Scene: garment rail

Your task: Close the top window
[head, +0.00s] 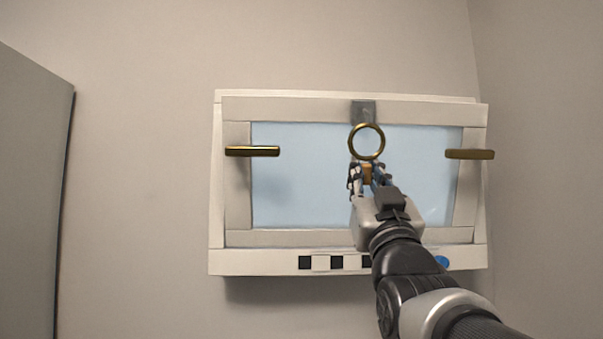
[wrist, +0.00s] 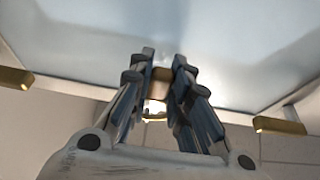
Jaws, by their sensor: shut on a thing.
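The top window (head: 300,110) is a white-framed sash with a pale blue pane (head: 310,180). Its upper edge and sides look set forward of the white outer frame (head: 235,262), so it seems tilted slightly open at the top. A brass ring handle (head: 367,126) hangs below a grey latch plate (head: 363,110) at the top middle. My gripper (head: 367,172) is at the ring's lower end, its fingers closed around a small orange-brown piece. This piece (wrist: 160,85) also shows between the fingers (wrist: 163,62) in the wrist view. The fingers hide how it joins the ring.
Brass bar handles stick out at the left (head: 252,151) and right (head: 469,154) of the sash. A black-and-white checked strip (head: 336,263) and a blue disc (head: 441,261) are on the lower frame. A grey panel (head: 30,200) stands at far left. The wall between is bare.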

